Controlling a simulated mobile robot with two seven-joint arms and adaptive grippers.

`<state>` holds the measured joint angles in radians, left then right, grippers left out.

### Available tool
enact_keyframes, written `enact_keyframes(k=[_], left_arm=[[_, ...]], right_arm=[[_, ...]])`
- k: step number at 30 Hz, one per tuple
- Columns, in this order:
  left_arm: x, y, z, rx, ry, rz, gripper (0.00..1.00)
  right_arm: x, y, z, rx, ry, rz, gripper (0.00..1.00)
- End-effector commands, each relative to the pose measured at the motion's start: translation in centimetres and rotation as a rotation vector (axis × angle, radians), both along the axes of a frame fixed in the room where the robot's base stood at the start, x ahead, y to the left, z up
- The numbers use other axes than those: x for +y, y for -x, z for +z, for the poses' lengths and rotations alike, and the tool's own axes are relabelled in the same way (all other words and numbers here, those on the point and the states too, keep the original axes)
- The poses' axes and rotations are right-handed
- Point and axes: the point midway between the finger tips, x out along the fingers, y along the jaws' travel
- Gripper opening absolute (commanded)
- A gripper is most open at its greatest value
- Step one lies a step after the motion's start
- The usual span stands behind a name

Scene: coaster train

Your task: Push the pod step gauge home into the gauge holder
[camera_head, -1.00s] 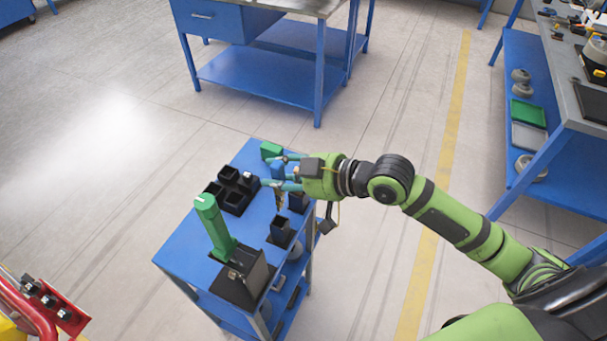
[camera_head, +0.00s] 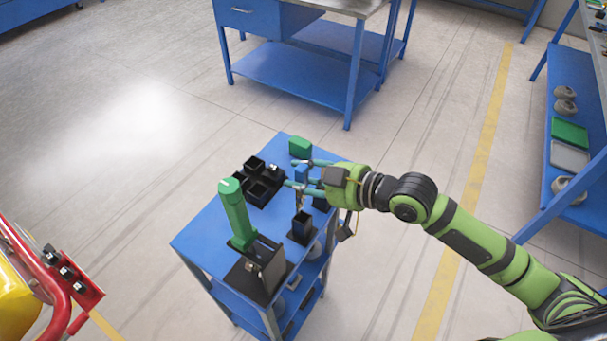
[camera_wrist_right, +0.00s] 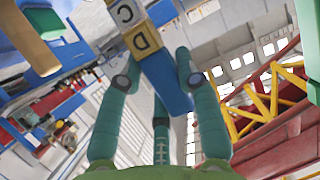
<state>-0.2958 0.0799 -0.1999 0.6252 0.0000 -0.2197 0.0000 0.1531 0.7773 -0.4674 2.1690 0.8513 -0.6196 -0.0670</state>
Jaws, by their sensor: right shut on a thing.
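My right gripper (camera_head: 300,174) is shut on a blue piece, the pod step gauge (camera_head: 301,173), over the right side of the blue cart top. In the right wrist view, the gauge (camera_wrist_right: 165,82) lies between the fingers, with blocks lettered C and D along it; its far end leaves the picture. In the head view its narrow lower part points down towards a small black open-topped holder (camera_head: 302,229), which looks like the gauge holder. I cannot tell whether the gauge's tip is above it or behind it. My left gripper is not in view.
On the cart (camera_head: 200,238) stand a black bin cluster (camera_head: 262,190), a green block (camera_head: 300,148) and a green-handled tool (camera_head: 236,212) in a black stand (camera_head: 266,272). A dark holder is partly hidden by my gripper. A red and yellow structure (camera_head: 50,280) is at lower left.

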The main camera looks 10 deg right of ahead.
Motion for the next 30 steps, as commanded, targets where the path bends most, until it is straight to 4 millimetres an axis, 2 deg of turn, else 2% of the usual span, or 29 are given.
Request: enact_keyframes(k=[11,30], left_arm=[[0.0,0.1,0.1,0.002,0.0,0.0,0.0],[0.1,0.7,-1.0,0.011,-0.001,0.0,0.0]], right_arm=[[0.0,0.0,0.0,-0.002,0.0,-0.001,0.0],[0.0,0.0,-1.8,-0.001,0.0,0.0,0.0]])
